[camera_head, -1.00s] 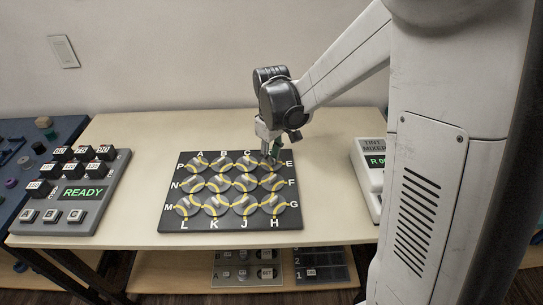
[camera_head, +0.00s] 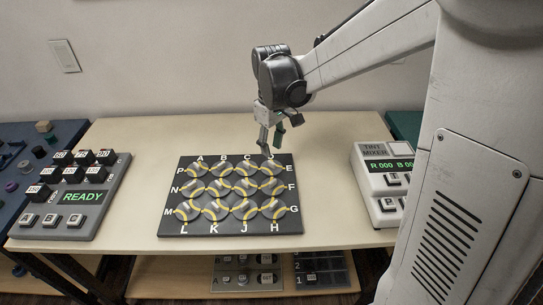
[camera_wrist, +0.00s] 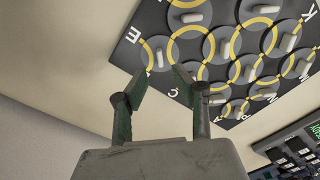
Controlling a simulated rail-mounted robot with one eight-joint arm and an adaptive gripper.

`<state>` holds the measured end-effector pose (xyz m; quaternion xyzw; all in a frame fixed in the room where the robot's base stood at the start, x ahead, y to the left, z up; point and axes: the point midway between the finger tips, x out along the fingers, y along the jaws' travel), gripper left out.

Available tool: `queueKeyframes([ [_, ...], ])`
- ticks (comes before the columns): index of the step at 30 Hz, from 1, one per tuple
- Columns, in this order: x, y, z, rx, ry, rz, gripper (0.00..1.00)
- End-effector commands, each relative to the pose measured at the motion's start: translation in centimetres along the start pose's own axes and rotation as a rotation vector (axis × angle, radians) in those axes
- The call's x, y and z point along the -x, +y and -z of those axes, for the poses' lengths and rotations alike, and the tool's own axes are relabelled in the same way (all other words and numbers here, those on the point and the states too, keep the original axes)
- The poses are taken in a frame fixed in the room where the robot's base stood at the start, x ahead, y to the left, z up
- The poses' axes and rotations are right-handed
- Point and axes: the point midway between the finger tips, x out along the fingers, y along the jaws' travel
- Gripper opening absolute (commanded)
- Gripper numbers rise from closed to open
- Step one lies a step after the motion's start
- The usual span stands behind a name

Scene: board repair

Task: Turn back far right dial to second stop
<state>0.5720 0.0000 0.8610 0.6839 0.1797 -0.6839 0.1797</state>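The dark board (camera_head: 172,220) lies on the table with rows of round grey dials, yellow curved lines and letters round its edge. The far right dial (camera_head: 271,168) is at the back right corner near the letter E. It also shows in the wrist view (camera_wrist: 160,56), with its pale raised grip. My gripper (camera_head: 270,148) is above and just behind this dial. In the wrist view, the two green fingers of my gripper (camera_wrist: 160,84) stand apart with nothing between them. The dial's exact angle is too small to tell.
A grey panel (camera_head: 108,190) with black keys and a READY display stands left. A tint mixer (camera_head: 373,157) stands right. Trays (camera_head: 245,280) lie on the shelf below. The tabletop (camera_head: 325,185) between board and mixer is clear.

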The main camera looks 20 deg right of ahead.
Motion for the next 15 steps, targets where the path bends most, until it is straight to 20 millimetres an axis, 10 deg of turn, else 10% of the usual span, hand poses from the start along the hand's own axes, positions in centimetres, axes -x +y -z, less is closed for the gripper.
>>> queueKeyframes([
  [15, 5.9, 0.0, 0.0, 0.000, 0.000, 0.000, 0.26],
])
